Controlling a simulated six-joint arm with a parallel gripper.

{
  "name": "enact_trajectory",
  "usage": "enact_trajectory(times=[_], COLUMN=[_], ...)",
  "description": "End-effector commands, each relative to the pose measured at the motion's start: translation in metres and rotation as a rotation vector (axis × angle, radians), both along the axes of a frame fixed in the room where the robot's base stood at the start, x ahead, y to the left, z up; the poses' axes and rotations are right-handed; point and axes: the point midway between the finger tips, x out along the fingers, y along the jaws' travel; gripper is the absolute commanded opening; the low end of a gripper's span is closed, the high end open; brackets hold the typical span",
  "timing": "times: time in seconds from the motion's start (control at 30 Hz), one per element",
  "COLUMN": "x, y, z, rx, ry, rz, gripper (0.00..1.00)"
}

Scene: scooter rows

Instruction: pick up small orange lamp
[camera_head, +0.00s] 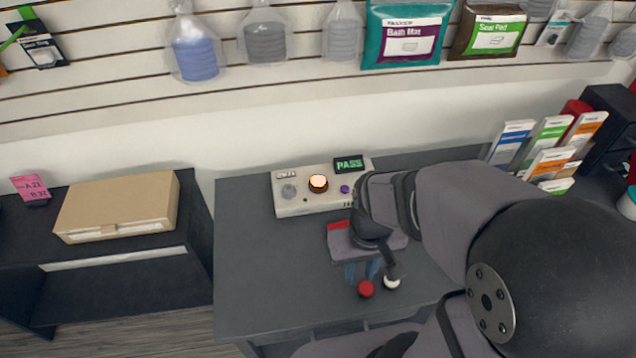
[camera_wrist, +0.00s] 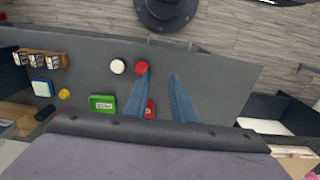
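A small round lamp (camera_head: 318,183), glowing pale orange on a dark base, sits on top of a cream tester box (camera_head: 300,205) at the back of the grey table in the head view. I cannot make it out in the wrist view. My gripper (camera_head: 362,271) is in front of the box and to the right of the lamp, apart from it. Its blue fingers also show in the wrist view (camera_wrist: 160,95), spread apart with nothing held between them. The red ball-like knob (camera_head: 366,288) and a white one (camera_head: 391,283) are just beyond the fingertips.
The tester box also carries a green PASS display (camera_head: 349,164) and a purple button (camera_head: 345,189). The wrist view shows a green tray (camera_wrist: 102,103) and a blue box (camera_wrist: 42,88). The table's left part is clear.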

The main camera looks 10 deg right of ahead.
Motion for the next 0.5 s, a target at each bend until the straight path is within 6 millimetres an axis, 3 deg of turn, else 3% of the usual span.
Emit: enact_trajectory(times=[0.03,0.1,0.13,0.5], x=[0.0000,0.0000,0.0000,0.0078], y=[0.0000,0.0000,0.0000,0.0042], z=[0.0000,0.0000,0.0000,-0.0024], rx=[0.000,0.000,0.000,0.010], ry=[0.000,0.000,0.000,-0.016], rz=[0.000,0.000,0.000,0.000], gripper=[0.36,0.53,0.56,0.56])
